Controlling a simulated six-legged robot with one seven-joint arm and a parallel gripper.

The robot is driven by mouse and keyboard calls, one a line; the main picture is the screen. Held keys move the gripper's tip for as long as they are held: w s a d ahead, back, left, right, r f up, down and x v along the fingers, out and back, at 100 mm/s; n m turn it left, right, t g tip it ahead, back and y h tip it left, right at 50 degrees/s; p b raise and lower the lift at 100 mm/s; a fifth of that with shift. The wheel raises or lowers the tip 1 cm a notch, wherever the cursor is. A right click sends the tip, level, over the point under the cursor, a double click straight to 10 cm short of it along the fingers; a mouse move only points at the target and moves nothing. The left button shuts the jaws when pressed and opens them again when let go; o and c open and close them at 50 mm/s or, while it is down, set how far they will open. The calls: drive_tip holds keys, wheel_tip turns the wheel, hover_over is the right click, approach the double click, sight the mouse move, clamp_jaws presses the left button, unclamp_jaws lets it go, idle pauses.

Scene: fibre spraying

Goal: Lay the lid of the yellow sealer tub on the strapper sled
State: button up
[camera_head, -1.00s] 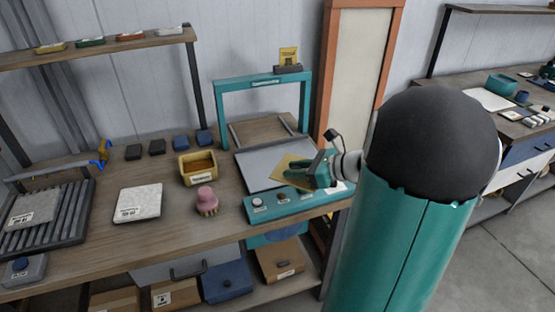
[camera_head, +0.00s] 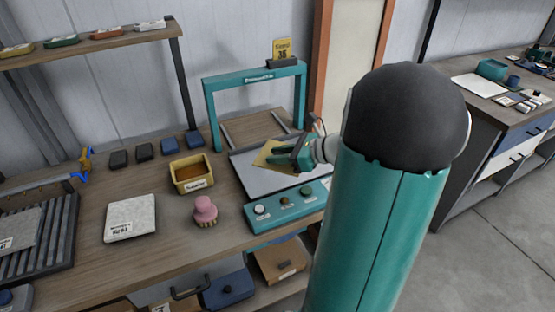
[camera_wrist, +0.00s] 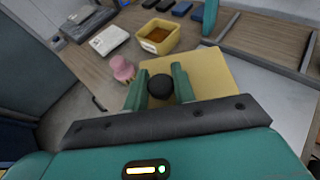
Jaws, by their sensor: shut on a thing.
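The lid is a flat yellow square (camera_head: 264,151) with a dark round knob (camera_wrist: 161,86). My gripper (camera_head: 280,155) is shut on the knob, one teal finger on each side in the wrist view (camera_wrist: 160,82). The strapper sled is a flat grey plate (camera_head: 262,181) in front of the teal strapper arch (camera_head: 208,108). The lid is over the sled's far part; I cannot tell whether it touches. The yellow sealer tub (camera_head: 192,187) stands lidless left of the sled, with brown contents showing. It also shows in the wrist view (camera_wrist: 148,46).
A pink brush (camera_head: 205,210) stands in front of the tub. A teal button panel (camera_head: 285,203) borders the sled's near edge. A white block (camera_head: 131,217) and roller rack (camera_head: 50,245) lie left. Several dark and blue blocks (camera_head: 145,151) sit behind. Bench surface between them is clear.

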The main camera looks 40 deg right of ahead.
sight(279, 144)
drive_tip(key=w+d+f, duration=0.1)
drive_tip(key=w+d, duration=0.1)
drive_tip(key=w+d+f, duration=0.1)
drive_tip(key=w, duration=0.1)
drive_tip(key=w+d+f, duration=0.2)
drive_tip(key=shift+w+d+f, duration=0.1)
drive_tip(key=shift+w+d, duration=0.15)
drive_tip(key=shift+d, duration=0.05)
drive_tip(key=w+d+f, duration=0.1)
drive_tip(key=w+f, duration=0.1)
drive_tip(key=f, duration=0.1)
drive_tip(key=w+d+f, duration=0.1)
drive_tip(key=f, duration=0.1)
drive_tip(key=shift+d, duration=0.35)
drive_tip(key=shift+w+d+f, duration=0.1)
drive_tip(key=shift+w+f, duration=0.05)
drive_tip(key=shift+f, duration=1.65)
drive_tip(key=shift+f, duration=0.15)
drive_tip(key=o, duration=1)
